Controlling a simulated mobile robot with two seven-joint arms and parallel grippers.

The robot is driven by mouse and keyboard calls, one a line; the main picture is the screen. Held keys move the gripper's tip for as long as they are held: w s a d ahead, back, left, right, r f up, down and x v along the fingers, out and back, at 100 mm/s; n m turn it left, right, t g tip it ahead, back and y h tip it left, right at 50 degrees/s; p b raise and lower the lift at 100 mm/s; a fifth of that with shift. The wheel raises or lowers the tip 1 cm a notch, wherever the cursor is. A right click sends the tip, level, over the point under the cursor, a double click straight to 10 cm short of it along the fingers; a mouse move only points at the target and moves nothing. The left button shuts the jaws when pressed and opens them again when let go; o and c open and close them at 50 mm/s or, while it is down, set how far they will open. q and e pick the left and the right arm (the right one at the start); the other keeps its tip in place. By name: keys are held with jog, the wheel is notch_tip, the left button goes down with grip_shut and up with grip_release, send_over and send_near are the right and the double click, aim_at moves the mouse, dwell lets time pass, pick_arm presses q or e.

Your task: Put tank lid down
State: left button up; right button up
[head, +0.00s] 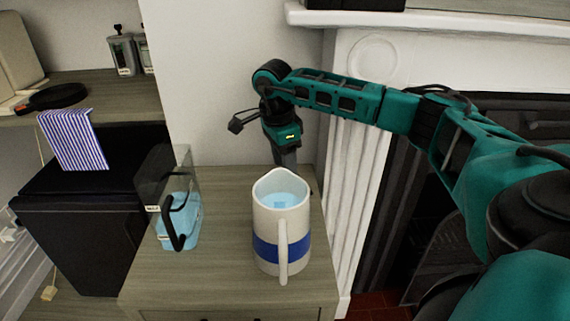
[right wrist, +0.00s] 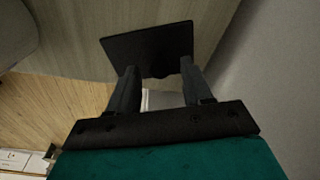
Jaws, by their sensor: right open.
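A flat black square plate, which looks like the tank lid (right wrist: 150,45), shows in the right wrist view against a wood-grain surface, just past my fingertips. My right gripper (right wrist: 158,75) is open, with its two fingers apart near the plate's edge. In the head view my right gripper (head: 287,157) points down behind the white jug, and its fingertips and the plate are hidden there. A clear tank (head: 180,217) with a black handle and light blue water stands on the cabinet, left of the jug. My left gripper is not in view.
The white jug (head: 268,233) with a blue band holds water and stands on the wooden cabinet top (head: 205,275). A black box (head: 85,215) with a blue-striped item (head: 73,140) stands left. The fireplace surround (head: 350,185) is close on the right. The front of the cabinet top is clear.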

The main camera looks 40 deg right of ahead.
jog(key=r, duration=0.2)
jog(key=r+p, duration=0.1)
jog(key=r, duration=0.3)
jog(key=shift+w+a+r, duration=0.15)
jog(key=shift+a, duration=0.2)
